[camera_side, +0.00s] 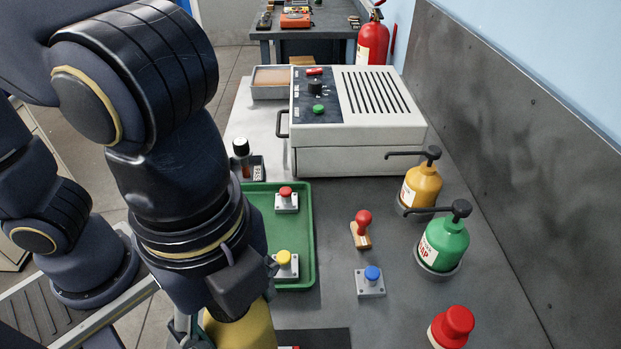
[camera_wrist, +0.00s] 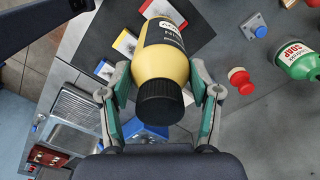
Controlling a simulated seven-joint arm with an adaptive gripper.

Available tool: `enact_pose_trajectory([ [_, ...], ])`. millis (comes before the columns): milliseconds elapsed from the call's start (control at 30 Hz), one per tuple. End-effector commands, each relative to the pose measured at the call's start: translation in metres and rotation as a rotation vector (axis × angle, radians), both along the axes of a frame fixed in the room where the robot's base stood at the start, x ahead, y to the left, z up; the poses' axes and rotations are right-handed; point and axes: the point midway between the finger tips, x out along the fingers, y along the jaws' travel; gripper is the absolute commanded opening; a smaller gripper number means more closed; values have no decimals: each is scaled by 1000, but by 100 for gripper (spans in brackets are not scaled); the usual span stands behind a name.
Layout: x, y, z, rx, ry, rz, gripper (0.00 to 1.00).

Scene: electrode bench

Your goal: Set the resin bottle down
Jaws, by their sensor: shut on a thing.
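The resin bottle is yellow with a black cap and a black label; its cap and side fill the middle of the wrist view (camera_wrist: 160,62). In the side view its yellow body (camera_side: 243,328) shows at the bottom edge, partly hidden behind my arm. My gripper (camera_wrist: 160,78) is shut on the bottle, one green-and-grey finger on each side of it. Below the bottle lies a dark mat (camera_wrist: 198,22) with small coloured-and-white squares. The bottle's base is hidden, so I cannot tell whether it touches the mat.
A green tray (camera_side: 307,240) holds a red and a yellow button. To its right are a red-handled stamp (camera_side: 361,228), a blue button (camera_side: 370,282), a green soap bottle (camera_side: 445,242), an orange pump bottle (camera_side: 420,187) and a red-capped item (camera_side: 453,328). A grey machine (camera_side: 360,150) stands behind.

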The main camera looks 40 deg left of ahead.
Motion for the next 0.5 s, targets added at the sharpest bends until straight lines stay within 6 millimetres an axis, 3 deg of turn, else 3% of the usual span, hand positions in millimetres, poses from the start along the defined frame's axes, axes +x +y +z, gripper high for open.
enact_pose_trajectory([
  [200,33,-45,-27,1,5,0,0],
  [400,51,-67,-63,1,3,1,0],
  [500,56,-74,-71,-2,0,2,0],
])
